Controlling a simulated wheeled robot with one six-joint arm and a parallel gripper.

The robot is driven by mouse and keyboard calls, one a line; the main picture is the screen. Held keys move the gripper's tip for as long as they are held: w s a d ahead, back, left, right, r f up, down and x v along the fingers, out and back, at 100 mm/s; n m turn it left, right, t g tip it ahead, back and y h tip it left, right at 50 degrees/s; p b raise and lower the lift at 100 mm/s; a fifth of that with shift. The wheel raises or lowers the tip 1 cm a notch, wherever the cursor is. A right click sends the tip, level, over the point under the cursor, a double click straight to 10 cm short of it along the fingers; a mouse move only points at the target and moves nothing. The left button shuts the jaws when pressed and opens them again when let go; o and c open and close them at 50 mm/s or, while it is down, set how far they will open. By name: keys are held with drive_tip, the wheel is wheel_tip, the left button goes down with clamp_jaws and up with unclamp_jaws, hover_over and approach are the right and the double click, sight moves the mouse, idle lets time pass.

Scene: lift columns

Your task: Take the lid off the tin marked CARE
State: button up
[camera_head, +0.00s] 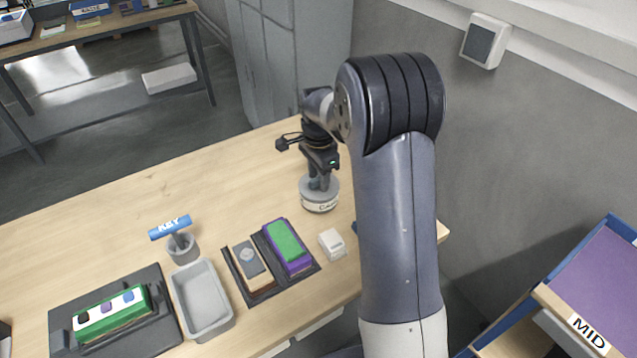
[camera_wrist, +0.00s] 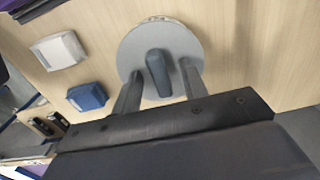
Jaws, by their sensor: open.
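A round tin (camera_head: 320,206) stands on the wooden table with a cream side and dark script on it, too small to read surely. Its flat grey lid (camera_head: 306,193) is on it. In the wrist view the lid (camera_wrist: 136,48) is a grey disc with a dark upright grip (camera_wrist: 157,74) at its middle. My gripper (camera_head: 320,178) is right above the tin, pointing down. In the wrist view my gripper (camera_wrist: 160,80) is open, with one finger on each side of the grip and a gap showing. The tin's body is mostly hidden under the lid there.
A white box (camera_head: 332,243) stands close in front of the tin; it shows with a blue box (camera_wrist: 87,97) in the wrist view. A dark tray (camera_head: 228,268) with two blocks, a grey bin (camera_head: 203,315) and a KEY-marked holder (camera_head: 180,245) stand left. The table behind is clear.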

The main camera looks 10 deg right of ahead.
clamp_jaws()
idle(0.3)
